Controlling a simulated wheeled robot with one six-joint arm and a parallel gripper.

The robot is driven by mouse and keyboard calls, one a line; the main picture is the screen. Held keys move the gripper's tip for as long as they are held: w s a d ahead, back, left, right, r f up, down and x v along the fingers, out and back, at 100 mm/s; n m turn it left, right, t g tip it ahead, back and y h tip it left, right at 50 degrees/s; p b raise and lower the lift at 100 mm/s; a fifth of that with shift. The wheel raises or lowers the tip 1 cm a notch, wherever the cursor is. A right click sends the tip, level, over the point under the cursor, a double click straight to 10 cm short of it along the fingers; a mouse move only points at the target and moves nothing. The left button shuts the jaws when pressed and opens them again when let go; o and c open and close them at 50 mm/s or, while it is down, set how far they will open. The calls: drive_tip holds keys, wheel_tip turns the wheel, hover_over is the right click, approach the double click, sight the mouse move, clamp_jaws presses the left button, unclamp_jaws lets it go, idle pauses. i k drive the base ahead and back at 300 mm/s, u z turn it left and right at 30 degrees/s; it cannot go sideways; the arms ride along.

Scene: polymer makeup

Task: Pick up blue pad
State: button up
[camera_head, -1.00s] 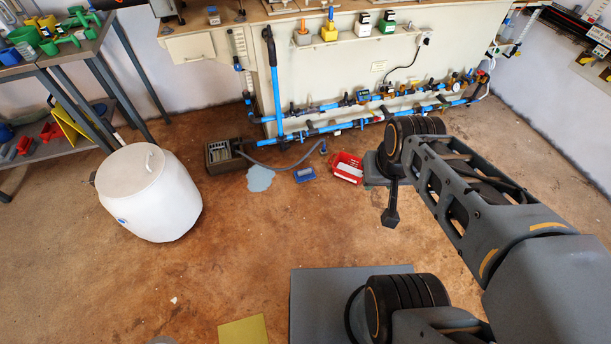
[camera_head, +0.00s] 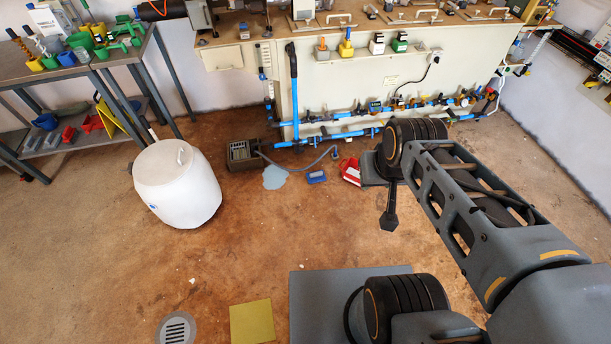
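A small blue pad (camera_head: 316,177) lies flat on the brown floor in front of the long bench. It is just right of a pale blue puddle-like patch (camera_head: 275,177) and left of a red tray. My arm reaches in from the lower right. My gripper (camera_head: 389,220) appears as a dark narrow end hanging below the wrist, right of the pad in the picture and apart from it. Its fingers are too small to make out, and I see nothing held in it.
A red tray (camera_head: 349,168) with white in it is partly hidden by my arm. A grey box (camera_head: 242,155) with a hose stands left of the patch. A white barrel (camera_head: 178,190) stands further left. A yellow mat (camera_head: 252,322) and drain (camera_head: 176,328) lie in front. The middle floor is clear.

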sight(314, 177)
drive_tip(key=u, duration=0.7)
drive_tip(key=i, duration=1.9)
drive_tip(key=z, duration=0.7)
drive_tip(key=i, duration=0.6)
drive_tip(key=z, duration=0.5)
